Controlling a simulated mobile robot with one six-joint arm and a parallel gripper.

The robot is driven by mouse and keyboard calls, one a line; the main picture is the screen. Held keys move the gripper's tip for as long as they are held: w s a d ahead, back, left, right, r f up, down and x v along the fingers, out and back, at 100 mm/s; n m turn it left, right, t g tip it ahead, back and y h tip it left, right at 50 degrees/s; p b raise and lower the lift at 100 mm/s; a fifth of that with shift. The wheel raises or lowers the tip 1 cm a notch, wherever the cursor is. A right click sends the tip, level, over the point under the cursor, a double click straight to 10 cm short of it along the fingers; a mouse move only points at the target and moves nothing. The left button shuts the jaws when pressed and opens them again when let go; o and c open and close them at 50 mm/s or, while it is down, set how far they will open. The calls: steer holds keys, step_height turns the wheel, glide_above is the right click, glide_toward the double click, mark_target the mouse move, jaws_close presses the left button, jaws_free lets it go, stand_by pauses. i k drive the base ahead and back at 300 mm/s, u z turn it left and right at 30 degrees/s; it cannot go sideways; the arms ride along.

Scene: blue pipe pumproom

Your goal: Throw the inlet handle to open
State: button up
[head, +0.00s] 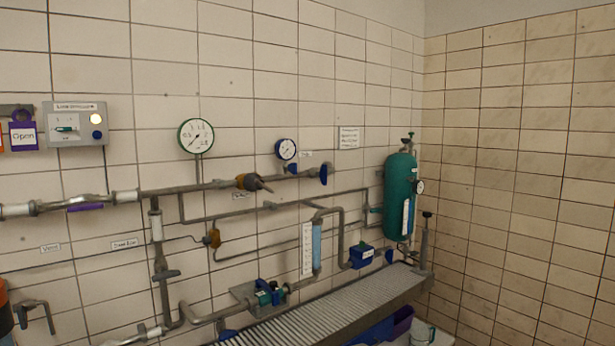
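I cannot read any label naming the inlet handle, so I cannot tell for sure which handle it is. A purple lever handle (85,207) lies level along the upper pipe at the far left. A blue handle (326,174) stands at the right end of the upper pipe. A grey handle (166,274) crosses the vertical pipe at lower left. Another blue handle (228,334) shows low near the pump, and one more blue handle (389,256) is below the green tank (399,197). My gripper is not in view.
A grey control box (76,125) and a purple "Open" tag (22,134) are at upper left. Two gauges, a large one (196,136) and a small one (286,149), sit above the pipes. A slatted bench (330,312) runs along the wall. The right wall (520,170) is bare.

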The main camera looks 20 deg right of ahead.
mark_target(324, 170)
steer(key=z, duration=0.45)
steer(key=i, duration=1.65)
steer(key=z, duration=0.6)
